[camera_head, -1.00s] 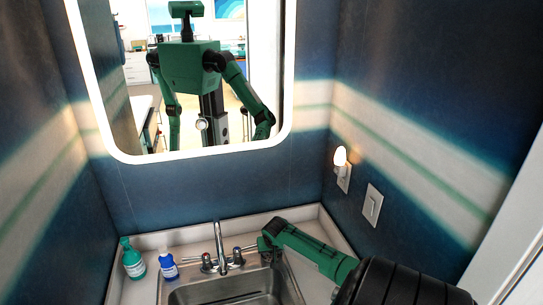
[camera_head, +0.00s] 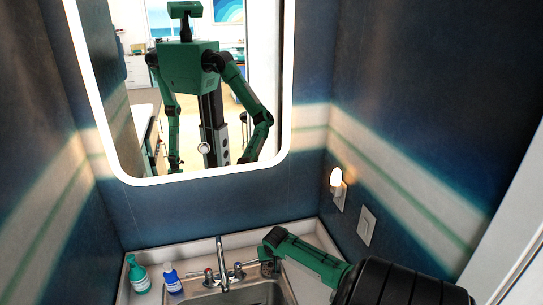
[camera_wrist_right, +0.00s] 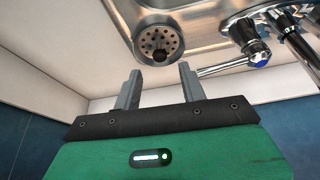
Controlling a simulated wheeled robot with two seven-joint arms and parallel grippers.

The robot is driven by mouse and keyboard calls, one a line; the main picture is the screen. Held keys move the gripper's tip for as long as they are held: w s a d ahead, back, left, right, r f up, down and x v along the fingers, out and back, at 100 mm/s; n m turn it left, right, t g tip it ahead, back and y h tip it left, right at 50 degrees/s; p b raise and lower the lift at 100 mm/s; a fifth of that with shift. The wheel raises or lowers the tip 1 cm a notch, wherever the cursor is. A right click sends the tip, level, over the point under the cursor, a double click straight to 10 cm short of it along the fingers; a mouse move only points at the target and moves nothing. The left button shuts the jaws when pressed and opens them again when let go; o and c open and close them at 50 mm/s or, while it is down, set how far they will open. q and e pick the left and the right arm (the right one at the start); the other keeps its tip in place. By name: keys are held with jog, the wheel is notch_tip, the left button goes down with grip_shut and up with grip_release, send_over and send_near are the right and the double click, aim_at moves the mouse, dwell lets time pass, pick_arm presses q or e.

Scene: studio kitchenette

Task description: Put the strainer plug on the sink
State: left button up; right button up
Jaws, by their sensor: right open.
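The strainer plug (camera_wrist_right: 158,42) is a round, perforated metal piece with a dark knob, in the right wrist view. It lies at the corner of the steel sink (camera_wrist_right: 112,14); I cannot tell exactly what supports it. My right gripper (camera_wrist_right: 160,74) is open and empty, its two fingers apart just short of the plug. In the head view the right gripper (camera_head: 270,266) is over the back right of the sink (camera_head: 203,297), right of the faucet, and the plug cannot be made out. My left gripper shows only as a reflection.
The faucet (camera_head: 221,262) stands at the sink's back edge, and a blue-capped handle (camera_wrist_right: 258,52) is right of the gripper. A green bottle (camera_head: 139,277) and a blue bottle (camera_head: 172,281) stand on the left counter. Walls and a mirror (camera_head: 140,183) close off the back.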

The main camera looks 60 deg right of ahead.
jog(key=p+v, duration=0.2)
jog(key=v, duration=0.3)
jog(key=shift+s+r+p, duration=0.1)
jog(key=shift+r+p, duration=0.15)
jog(key=shift+p, duration=0.15)
dwell(0.3)
